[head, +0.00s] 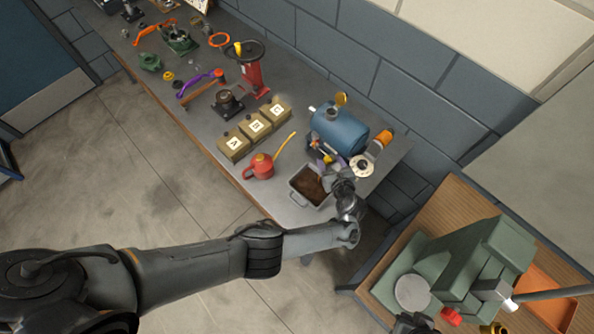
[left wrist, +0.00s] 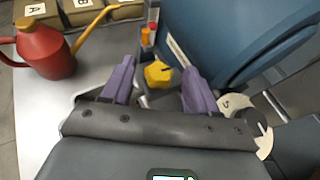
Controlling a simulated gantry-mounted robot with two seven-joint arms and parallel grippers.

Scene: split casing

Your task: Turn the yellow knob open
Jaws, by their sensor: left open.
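The yellow knob (left wrist: 158,74) is a small faceted knob with a dark slot or stem, low beside the blue tank (left wrist: 240,40). In the left wrist view my left gripper (left wrist: 157,84) is open. Its two purple fingers stand apart, one on each side of the knob as seen from the wrist, with visible gaps. I cannot tell how far above the knob they are. My right gripper is not clearly seen.
Small orange and red caps (left wrist: 149,34) stand just beyond the knob. A red watering can (head: 261,166), wooden blocks A, B and C (head: 255,126) and a grey tray of brown material (head: 296,194) are close by. A green machine (head: 465,262) stands on the right table.

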